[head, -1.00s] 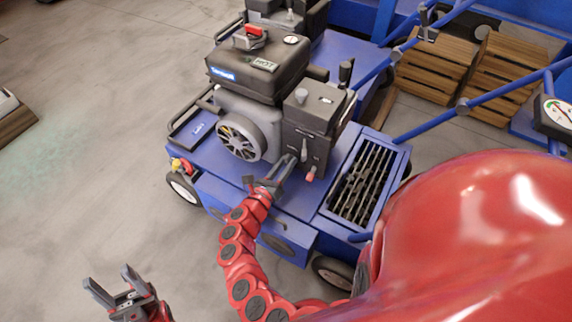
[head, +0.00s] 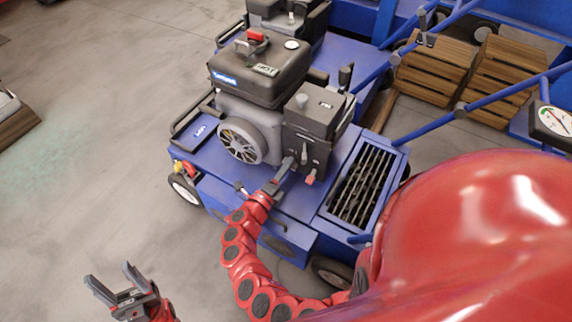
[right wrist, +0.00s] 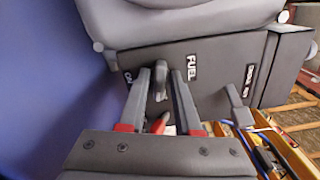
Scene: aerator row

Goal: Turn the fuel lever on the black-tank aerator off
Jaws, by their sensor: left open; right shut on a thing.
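The black-tank aerator is the near blue machine, with a black fuel tank (head: 262,72) on its engine. In the right wrist view, a grey fuel lever (right wrist: 158,80) stands on the dark panel beside the "FUEL" label (right wrist: 191,68). A partly covered label, seemingly "ON", lies to its left. My right gripper (right wrist: 160,88) is shut on this lever, one finger on each side. In the head view, my right gripper (head: 285,166) reaches the engine's front; its fingertips partly hide the lever there. My left gripper (head: 112,279) is open and empty above the floor at lower left.
A second grey lever (right wrist: 238,106) sticks out right of the fingers. A red knob (head: 310,180) is low on the engine's front. A slatted grate (head: 362,184) lies right of the engine. Wooden pallets (head: 435,70) stand behind.

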